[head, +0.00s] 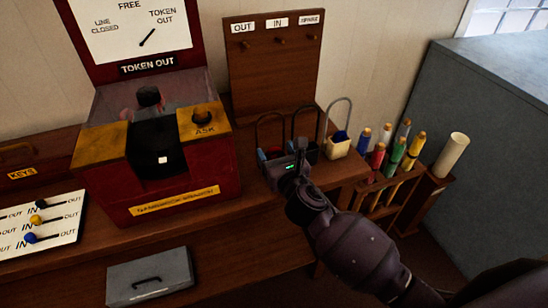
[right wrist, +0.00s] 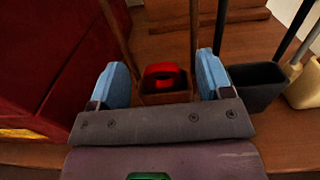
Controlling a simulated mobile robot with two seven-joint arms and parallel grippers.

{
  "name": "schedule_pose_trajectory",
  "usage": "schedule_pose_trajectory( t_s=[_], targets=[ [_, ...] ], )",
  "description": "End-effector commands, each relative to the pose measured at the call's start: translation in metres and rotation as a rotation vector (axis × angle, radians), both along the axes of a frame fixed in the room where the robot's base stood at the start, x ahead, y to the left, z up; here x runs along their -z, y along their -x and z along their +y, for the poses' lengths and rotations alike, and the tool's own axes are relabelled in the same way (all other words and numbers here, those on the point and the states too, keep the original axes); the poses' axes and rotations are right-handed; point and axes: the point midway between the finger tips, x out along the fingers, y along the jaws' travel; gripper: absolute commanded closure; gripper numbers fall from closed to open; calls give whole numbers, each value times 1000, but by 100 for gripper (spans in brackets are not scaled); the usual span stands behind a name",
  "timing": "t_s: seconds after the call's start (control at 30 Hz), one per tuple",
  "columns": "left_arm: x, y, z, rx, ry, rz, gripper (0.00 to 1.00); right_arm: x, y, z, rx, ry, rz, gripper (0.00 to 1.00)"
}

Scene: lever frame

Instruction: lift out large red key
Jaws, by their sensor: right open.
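The large red key (right wrist: 163,76) sits in a brown pouch (right wrist: 166,98) with a tall brown hoop, in the right wrist view. My right gripper (right wrist: 162,80) is open, with one blue fingertip on each side of the pouch and key. I cannot tell whether the fingers touch them. In the head view my right gripper (head: 280,160) is over the leftmost hooped pouch at the shelf edge and mostly hides it and the key. My left gripper is not in view.
A black pouch (right wrist: 258,88) and a cream pouch (head: 338,149) holding something blue stand right of the gripper. A red token instrument (head: 190,190) stands close on the left. A hook board (head: 275,70) is behind. A rack of rolled flags (head: 398,188) is to the right.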

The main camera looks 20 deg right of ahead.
Motion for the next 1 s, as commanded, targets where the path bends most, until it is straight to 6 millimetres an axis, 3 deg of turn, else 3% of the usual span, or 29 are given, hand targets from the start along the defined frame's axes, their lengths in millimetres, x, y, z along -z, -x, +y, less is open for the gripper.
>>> schedule_pose_trajectory(
  t_s=[0.07,0.4,0.73,0.87,1.0],
  targets=[
    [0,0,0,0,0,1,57,0,0,0,0,0,0,32],
    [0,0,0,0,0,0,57,0,0,0,0,0,0,84],
    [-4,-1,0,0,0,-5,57,-8,0,0,0,1,-4,84],
    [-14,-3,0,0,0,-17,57,-27,0,-1,-1,2,-8,84],
    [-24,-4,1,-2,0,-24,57,-59,0,0,-2,3,-12,84]
  ],
)
